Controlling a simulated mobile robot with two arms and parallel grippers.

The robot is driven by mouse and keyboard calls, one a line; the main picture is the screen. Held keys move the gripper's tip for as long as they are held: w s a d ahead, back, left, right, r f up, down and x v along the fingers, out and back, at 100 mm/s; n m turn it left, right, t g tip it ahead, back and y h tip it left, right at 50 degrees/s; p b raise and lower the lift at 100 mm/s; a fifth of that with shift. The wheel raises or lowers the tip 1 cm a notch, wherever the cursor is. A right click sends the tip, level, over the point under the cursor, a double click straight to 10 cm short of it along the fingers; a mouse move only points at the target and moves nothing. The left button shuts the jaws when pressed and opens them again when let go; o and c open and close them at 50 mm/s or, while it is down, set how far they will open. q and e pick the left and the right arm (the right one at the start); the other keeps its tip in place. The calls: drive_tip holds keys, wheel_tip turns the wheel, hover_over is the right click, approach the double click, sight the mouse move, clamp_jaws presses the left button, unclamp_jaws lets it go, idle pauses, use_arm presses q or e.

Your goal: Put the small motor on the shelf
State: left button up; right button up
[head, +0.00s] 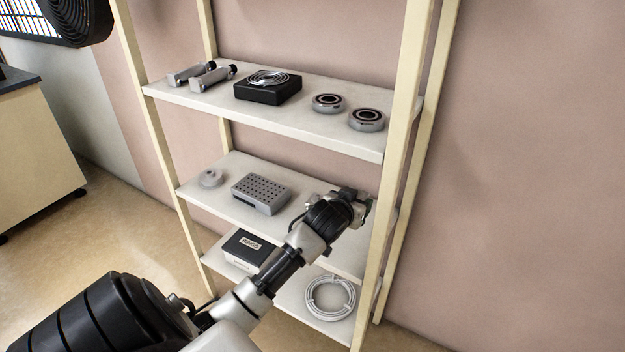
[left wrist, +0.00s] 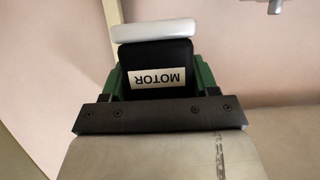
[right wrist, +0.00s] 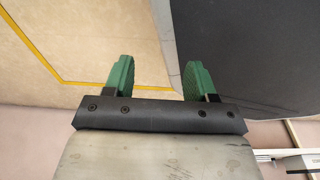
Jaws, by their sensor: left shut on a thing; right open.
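The small motor (left wrist: 156,66) is a black body with a white "MOTOR" label, upside down in the left wrist view, and a pale silver end. My left gripper (left wrist: 157,75) is shut on it, with green fingers at its two sides. In the head view my left gripper (head: 358,207) is at the right end of the shelf unit's middle shelf (head: 222,202); the motor is mostly hidden there and I cannot tell whether it touches the board. My right gripper (right wrist: 159,72) is open and empty; the head view does not show it.
The upper shelf (head: 300,118) carries several parts. A black labelled box (head: 245,248) and a cable coil (head: 330,298) are below. A cream post (head: 392,190) stands near my left gripper.

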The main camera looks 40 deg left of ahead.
use_arm(q)
drive_tip(key=shift+s+f, duration=0.1)
drive_tip(key=shift+f, duration=0.8)
drive_tip(key=shift+s+d+f+b, duration=0.1)
drive_tip(key=shift+s+f+b, duration=0.1)
drive_tip(key=shift+f, duration=0.4)
drive_tip(key=shift+s+d+f+b, duration=0.1)
drive_tip(key=shift+f+b, duration=0.1)
drive_tip(key=shift+f, duration=0.35)
drive_tip(key=shift+w+a+f, duration=0.1)
drive_tip(key=shift+w+f, duration=0.05)
drive_tip(key=shift+f, duration=0.55)
drive_tip(key=shift+f+b, duration=0.45)
drive_tip(key=shift+f, duration=1.15)
use_arm(e)
drive_tip(key=shift+w+a+r, duration=0.15)
drive_tip(key=shift+w+r, duration=0.35)
drive_tip(key=shift+w, duration=0.35)
drive_tip(key=shift+w+a+r, duration=0.15)
drive_tip(key=shift+w+r, duration=0.3)
drive_tip(key=shift+w, duration=0.35)
use_arm(q)
drive_tip(key=shift+f, duration=0.15)
use_arm(e)
drive_tip(key=shift+w, duration=0.1)
use_arm(q)
drive_tip(key=o, duration=1.4)
